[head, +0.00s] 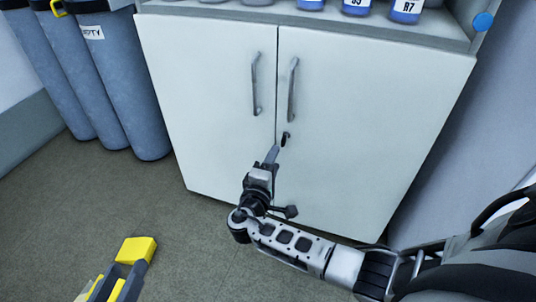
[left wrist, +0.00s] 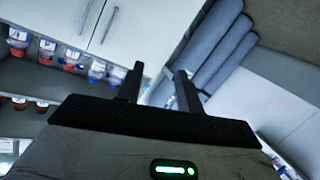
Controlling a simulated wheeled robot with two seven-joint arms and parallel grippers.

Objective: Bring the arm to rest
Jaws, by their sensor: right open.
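My right arm (head: 300,245) reaches in from the right in the head view. Its gripper (head: 272,155) is in front of the lower cabinet doors, just below and left of the dark lock. It is open, seen nearly edge-on, and I see nothing held in it. I cannot tell whether its tip touches the door. In the left wrist view, the two dark fingers of my left gripper (left wrist: 158,88) stand apart with nothing between them. It is open and appears clear of the furniture.
The white cabinet (head: 365,120) has both doors closed, with two handles and a dark lock (head: 285,139). Labelled bottles (head: 406,10) stand on the shelf above. Tall blue-grey cylinders (head: 130,85) stand at left. Floor between is clear.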

